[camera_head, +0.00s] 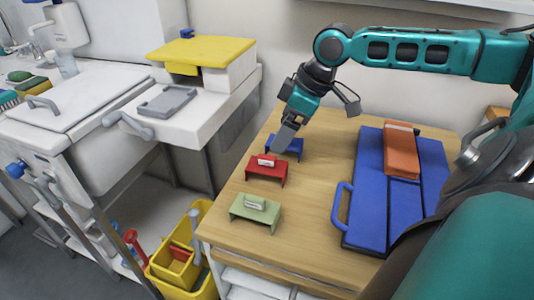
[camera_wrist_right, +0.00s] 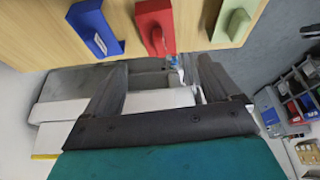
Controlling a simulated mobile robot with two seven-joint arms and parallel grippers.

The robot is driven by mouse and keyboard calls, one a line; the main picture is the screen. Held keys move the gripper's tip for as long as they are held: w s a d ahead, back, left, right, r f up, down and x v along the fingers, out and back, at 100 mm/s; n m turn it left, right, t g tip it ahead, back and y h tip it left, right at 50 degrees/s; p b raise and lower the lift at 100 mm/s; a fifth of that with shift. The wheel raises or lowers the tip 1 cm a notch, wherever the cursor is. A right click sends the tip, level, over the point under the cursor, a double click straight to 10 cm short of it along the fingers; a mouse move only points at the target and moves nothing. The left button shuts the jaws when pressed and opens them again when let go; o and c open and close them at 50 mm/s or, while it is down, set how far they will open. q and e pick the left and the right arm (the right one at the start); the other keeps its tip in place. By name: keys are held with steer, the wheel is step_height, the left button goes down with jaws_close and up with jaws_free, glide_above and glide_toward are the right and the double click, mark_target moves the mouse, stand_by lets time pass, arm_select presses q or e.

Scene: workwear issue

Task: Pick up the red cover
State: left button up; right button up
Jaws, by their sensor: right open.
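The red cover (camera_head: 267,170) stands on the wooden table, a small bridge-shaped piece with a raised grip and a white label on top. It also shows at the top of the right wrist view (camera_wrist_right: 154,20). My right gripper (camera_head: 285,137) is above the table near the blue cover (camera_head: 287,147), just behind the red one in the head view. In the right wrist view its two fingers (camera_wrist_right: 160,75) are spread apart with nothing held between them. The green cover (camera_head: 256,211) stands in front of the red one. My left gripper is not in view.
A blue board or case (camera_head: 382,215) with a handle lies right of the covers, with an orange box (camera_head: 401,155) on it. A white counter with a yellow-topped box (camera_head: 200,52) stands left beyond a gap. Yellow buckets (camera_head: 178,265) are on the floor. Bare wood lies between covers and blue case.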

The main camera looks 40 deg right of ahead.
mark_target(268, 156)
steer(key=b+x, duration=0.2)
steer(key=x, duration=0.8)
steer(key=shift+f, duration=0.15)
steer(key=shift+c, duration=0.4)
steer(key=c, duration=1)
steer(key=shift+c, duration=0.2)
